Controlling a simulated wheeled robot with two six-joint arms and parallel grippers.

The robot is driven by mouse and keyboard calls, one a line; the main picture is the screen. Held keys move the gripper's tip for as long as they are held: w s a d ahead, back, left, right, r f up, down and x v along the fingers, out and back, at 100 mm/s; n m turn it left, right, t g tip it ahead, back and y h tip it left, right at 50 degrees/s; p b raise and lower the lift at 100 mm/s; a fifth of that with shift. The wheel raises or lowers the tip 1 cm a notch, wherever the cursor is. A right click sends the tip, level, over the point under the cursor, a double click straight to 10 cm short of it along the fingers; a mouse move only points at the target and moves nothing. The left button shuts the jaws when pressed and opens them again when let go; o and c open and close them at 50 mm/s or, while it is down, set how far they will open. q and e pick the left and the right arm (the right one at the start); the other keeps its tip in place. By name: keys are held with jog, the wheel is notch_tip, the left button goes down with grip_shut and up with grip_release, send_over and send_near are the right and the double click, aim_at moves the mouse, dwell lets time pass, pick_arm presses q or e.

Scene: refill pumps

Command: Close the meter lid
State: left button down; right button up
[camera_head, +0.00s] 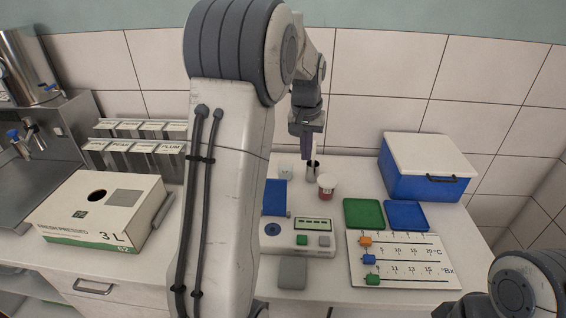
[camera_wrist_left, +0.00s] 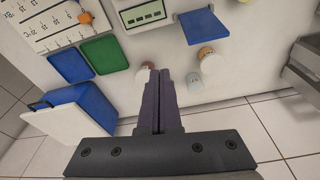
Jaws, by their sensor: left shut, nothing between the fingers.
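The meter (camera_head: 312,242) is a white box with a small green display and grey and green buttons; my left arm hides its left part. Its blue lid (camera_head: 275,197) stands raised at the back left, partly behind my arm. In the left wrist view the meter (camera_wrist_left: 140,14) is at the top and the blue lid (camera_wrist_left: 203,27) is a square panel to its right. My left gripper (camera_head: 314,150) is shut and empty, pointing down behind the meter, apart from the lid. Its dark fingers also show in the left wrist view (camera_wrist_left: 160,78). My right gripper is out of view.
Green (camera_head: 363,214) and blue (camera_head: 407,215) trays, a slider board (camera_head: 400,262) and a blue cooler box (camera_head: 425,182) are at right. A juice carton (camera_head: 100,208) is at left.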

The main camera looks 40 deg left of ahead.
pick_arm(q)
jog(key=a+n, duration=0.2)
jog(key=a, duration=0.7)
notch_tip(320, 180, down, 9)
jog(key=s+p, duration=0.1)
jog(key=p, duration=0.3)
jog(key=shift+s+d+y+p, duration=0.3)
jog(key=shift+s+d+p, duration=0.05)
jog(key=shift+p, duration=0.05)
